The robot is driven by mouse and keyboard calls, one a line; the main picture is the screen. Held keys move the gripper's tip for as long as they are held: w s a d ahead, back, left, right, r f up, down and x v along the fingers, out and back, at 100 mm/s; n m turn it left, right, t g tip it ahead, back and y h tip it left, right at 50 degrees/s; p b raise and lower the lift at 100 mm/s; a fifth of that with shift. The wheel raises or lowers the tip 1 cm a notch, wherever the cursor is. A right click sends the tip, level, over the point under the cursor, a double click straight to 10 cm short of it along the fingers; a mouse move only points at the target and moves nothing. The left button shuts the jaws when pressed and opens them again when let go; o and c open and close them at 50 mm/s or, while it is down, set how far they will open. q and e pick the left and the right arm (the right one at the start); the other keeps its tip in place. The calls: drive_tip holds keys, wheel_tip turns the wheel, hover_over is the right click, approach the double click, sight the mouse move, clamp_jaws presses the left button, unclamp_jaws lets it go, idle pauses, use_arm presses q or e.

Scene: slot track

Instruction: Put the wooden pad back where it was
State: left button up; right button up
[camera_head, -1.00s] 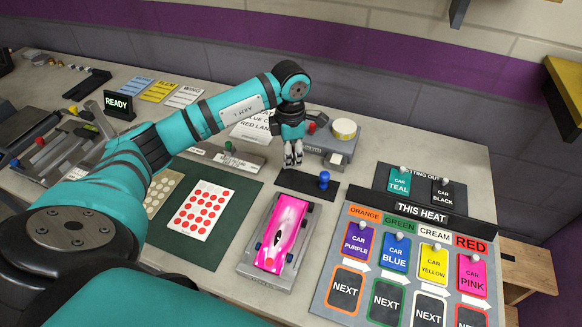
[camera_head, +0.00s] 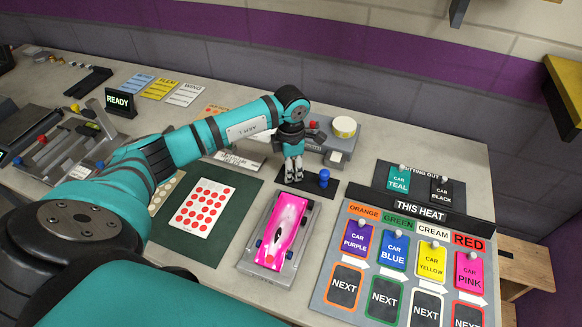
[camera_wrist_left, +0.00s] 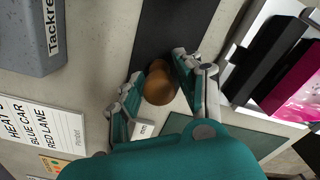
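The wooden pad shows in the left wrist view as a brown rounded knob (camera_wrist_left: 158,88) between the fingers of my left gripper (camera_wrist_left: 168,74). The fingers close on it from both sides. Its lower part is hidden. In the head view the left gripper (camera_head: 293,179) points down over the left part of a dark mat (camera_head: 309,184), just left of a blue knobbed piece (camera_head: 324,178). The pad cannot be made out in the head view. Whether it touches the mat is not clear. My right gripper is not in view.
A pink car (camera_head: 281,234) sits on a grey stand in front of the mat. A grey device (camera_head: 338,150) with a cream round top stands behind. The heat board (camera_head: 418,213) lies to the right; a green mat with a red-dotted sheet (camera_head: 203,208) lies left.

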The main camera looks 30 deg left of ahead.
use_arm(q)
drive_tip(key=shift+o, duration=0.2)
drive_tip(key=shift+r, duration=0.15)
wheel_tip(320, 180, up, 11)
drive_tip(key=b, duration=0.2)
drive_tip(key=shift+b, duration=0.4)
drive_tip(key=shift+r, duration=0.55)
